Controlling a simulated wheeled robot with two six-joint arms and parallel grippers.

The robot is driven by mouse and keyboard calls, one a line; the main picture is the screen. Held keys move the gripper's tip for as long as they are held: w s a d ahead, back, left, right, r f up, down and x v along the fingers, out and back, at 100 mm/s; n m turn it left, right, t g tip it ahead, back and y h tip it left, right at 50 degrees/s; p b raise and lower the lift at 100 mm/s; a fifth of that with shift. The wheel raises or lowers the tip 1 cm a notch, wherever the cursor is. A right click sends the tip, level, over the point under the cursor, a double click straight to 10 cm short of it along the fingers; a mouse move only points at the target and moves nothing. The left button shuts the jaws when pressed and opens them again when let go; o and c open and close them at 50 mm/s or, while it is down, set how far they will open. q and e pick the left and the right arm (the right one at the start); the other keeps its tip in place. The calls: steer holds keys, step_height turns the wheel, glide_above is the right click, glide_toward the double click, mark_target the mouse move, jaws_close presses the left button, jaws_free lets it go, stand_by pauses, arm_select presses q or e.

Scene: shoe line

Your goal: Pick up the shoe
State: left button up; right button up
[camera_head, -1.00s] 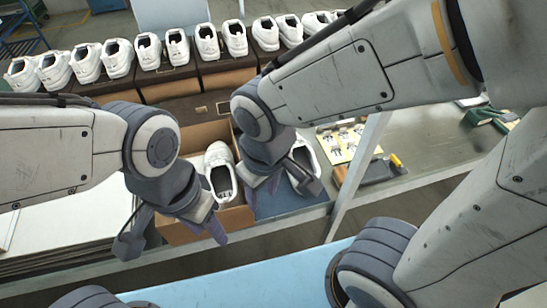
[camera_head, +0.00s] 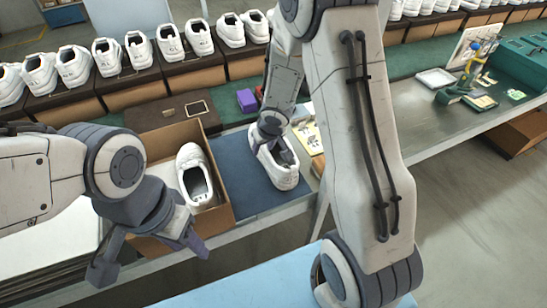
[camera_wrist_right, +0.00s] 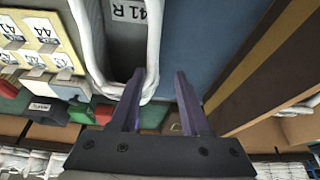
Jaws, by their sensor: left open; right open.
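A white shoe (camera_head: 284,178) lies on the blue mat (camera_head: 248,190) beside the open cardboard box. Its dark inside, with a "41 R" label, and its white rim (camera_wrist_right: 154,45) show in the right wrist view. My right gripper (camera_head: 274,152) is at this shoe's opening; the wrist view shows it open (camera_wrist_right: 160,78), with the rim between its two purple fingers and one finger over the shoe's inside. A second white shoe (camera_head: 187,155) sits in the box (camera_head: 222,192). My left gripper (camera_head: 150,258) is open and empty in front of the box.
A row of white shoes (camera_head: 138,50) stands on closed dark-topped boxes along the back. A purple block (camera_head: 247,100) lies behind the mat. Size cards (camera_wrist_right: 40,35) lie beside the shoe.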

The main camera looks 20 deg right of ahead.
mark_target(262, 152)
steer(key=b+x, duration=0.1)
steer(key=x, duration=0.1)
steer(key=b+x, duration=0.2)
steer(key=x, duration=0.1)
steer(key=shift+w+d+f, duration=0.15)
steer(key=shift+d+f, duration=0.15)
steer(key=shift+f, duration=0.05)
steer(key=shift+r, duration=0.15)
jaws_close()
stand_by(0.9)
